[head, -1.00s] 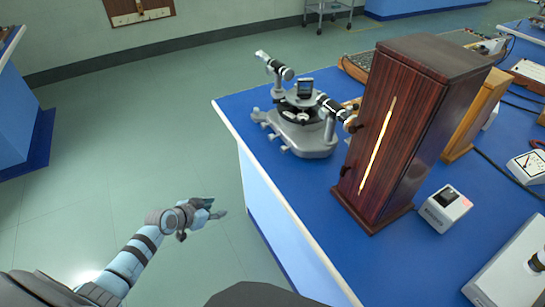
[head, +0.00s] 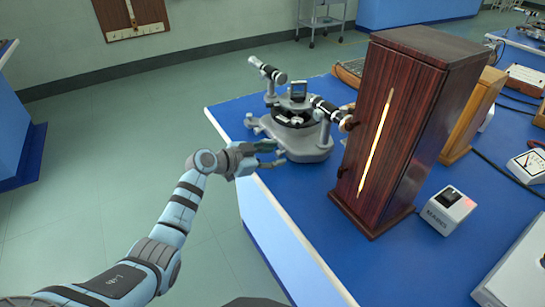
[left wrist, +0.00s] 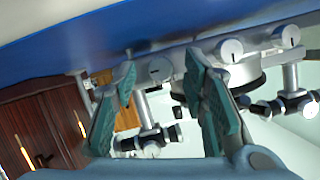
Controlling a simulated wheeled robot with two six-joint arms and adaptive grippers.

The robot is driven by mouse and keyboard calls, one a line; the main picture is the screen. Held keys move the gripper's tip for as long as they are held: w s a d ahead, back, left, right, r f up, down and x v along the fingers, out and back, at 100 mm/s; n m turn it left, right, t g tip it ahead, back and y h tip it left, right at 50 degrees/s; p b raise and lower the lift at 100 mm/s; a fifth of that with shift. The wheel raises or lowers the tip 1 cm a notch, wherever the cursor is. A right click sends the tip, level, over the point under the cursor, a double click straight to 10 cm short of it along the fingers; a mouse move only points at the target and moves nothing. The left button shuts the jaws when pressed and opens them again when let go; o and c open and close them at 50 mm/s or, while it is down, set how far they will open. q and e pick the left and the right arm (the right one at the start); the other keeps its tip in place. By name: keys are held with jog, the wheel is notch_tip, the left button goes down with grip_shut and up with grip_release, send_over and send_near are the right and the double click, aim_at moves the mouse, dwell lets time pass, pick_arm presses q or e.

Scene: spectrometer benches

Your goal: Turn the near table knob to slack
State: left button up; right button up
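The grey spectrometer (head: 300,136) stands on the blue bench near its left edge, with two black-and-silver tubes and a round black table in the middle. In the left wrist view it shows upside down, with several round silver knobs on its base. One slotted knob (left wrist: 160,68) lies between my fingertips in that picture; I cannot tell whether it is the near table knob or whether I touch it. My left gripper (head: 272,154) is beside the spectrometer's near left side. Its two teal-padded fingers are apart in the left wrist view (left wrist: 163,82), holding nothing visible. My right gripper is out of view.
A tall dark wooden box (head: 413,120) with a glowing slit stands just right of the spectrometer; it also shows in the left wrist view (left wrist: 40,125). A small white device (head: 447,210) sits right of it. The blue bench (head: 300,215) has free room in front. Open floor lies left.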

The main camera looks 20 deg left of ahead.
pick_arm(q)
jog(key=shift+w, duration=0.1)
jog(key=shift+c, duration=0.4)
grip_shut()
